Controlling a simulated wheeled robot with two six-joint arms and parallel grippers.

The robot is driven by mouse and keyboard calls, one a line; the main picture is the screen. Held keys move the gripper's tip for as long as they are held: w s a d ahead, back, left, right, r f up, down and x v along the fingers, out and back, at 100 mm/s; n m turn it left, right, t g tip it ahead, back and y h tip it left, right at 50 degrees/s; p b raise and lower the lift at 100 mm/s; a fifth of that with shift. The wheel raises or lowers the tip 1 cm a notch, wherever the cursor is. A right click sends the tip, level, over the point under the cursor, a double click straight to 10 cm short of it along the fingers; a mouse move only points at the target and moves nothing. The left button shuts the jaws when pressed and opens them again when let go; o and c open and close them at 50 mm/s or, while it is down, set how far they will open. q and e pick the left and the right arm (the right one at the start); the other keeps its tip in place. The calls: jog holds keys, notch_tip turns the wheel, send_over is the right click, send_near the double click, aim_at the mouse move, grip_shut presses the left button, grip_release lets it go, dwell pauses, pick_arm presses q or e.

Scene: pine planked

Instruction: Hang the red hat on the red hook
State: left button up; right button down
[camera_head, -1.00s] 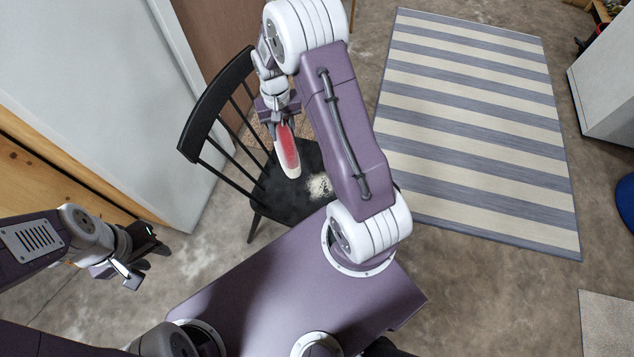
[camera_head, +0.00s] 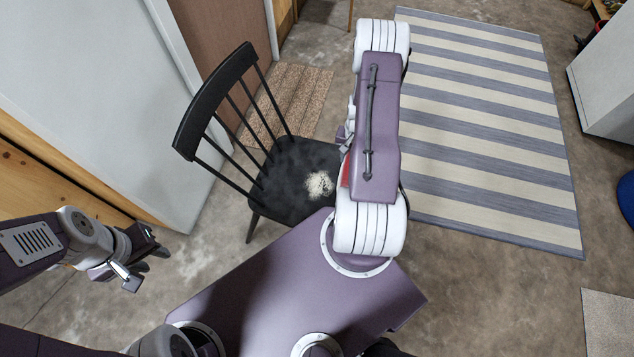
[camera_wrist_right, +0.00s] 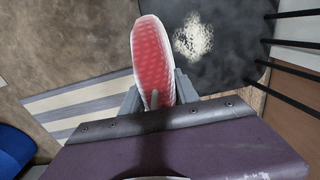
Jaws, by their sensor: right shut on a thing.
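The red hat (camera_wrist_right: 153,60), red with a pale rim, is held in my right gripper (camera_wrist_right: 157,97), with a grey finger on each side of it in the right wrist view. In the head view only a small red part of the hat (camera_head: 346,170) shows beside my right arm, which hides most of it and the right gripper. My left gripper (camera_head: 147,256) is over the floor at the left, apart from the hat; its finger gap is unclear. No red hook can be made out in either view.
A black spindle-back chair (camera_head: 285,200) with a pale patch on its seat stands just left of my right arm. A striped rug (camera_head: 480,130) lies to the right. A brown mat (camera_head: 290,95) lies behind the chair. A white cabinet (camera_head: 605,90) stands far right.

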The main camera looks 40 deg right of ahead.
jog(key=w+a+f+b, duration=0.1)
jog(key=w+a+f, duration=0.6)
jog(key=w+f, duration=0.2)
notch_tip(320, 180, down, 2)
jog(key=shift+a+f, duration=0.1)
jog(key=shift+a, duration=0.1)
jog(key=c, duration=0.9)
grip_release()
